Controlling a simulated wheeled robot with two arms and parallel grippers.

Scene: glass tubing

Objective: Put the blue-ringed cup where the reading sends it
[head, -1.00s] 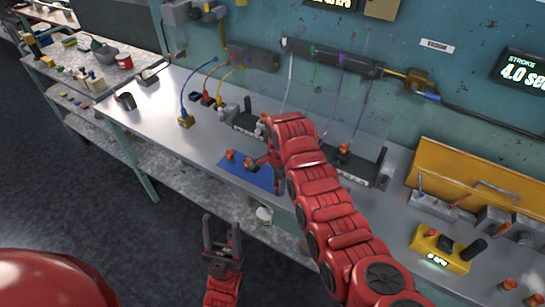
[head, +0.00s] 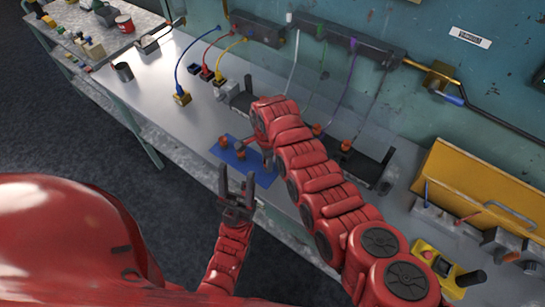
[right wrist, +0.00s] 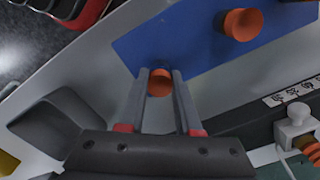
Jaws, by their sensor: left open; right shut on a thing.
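My right gripper (right wrist: 160,95) is shut on an orange-topped cup (right wrist: 160,80) at the edge of the blue mat (right wrist: 185,38), in the right wrist view. Its ring colour cannot be made out. A second orange cup (right wrist: 240,24) stands apart on the same mat. In the head view the blue mat (head: 262,180) lies near the bench's front edge, with an orange cup (head: 223,142) on it; my right gripper (head: 257,150) is low over it, partly hidden by its arm. My left gripper (head: 237,180) is open and empty in front of the bench.
Dark blocks with tubes stand behind the mat; orange cups (head: 346,146) show at the right one (head: 368,162). A yellow box (head: 436,262) and grey holders (head: 440,218) are at right. A dark cup (head: 123,72) stands far left, with bare bench near it.

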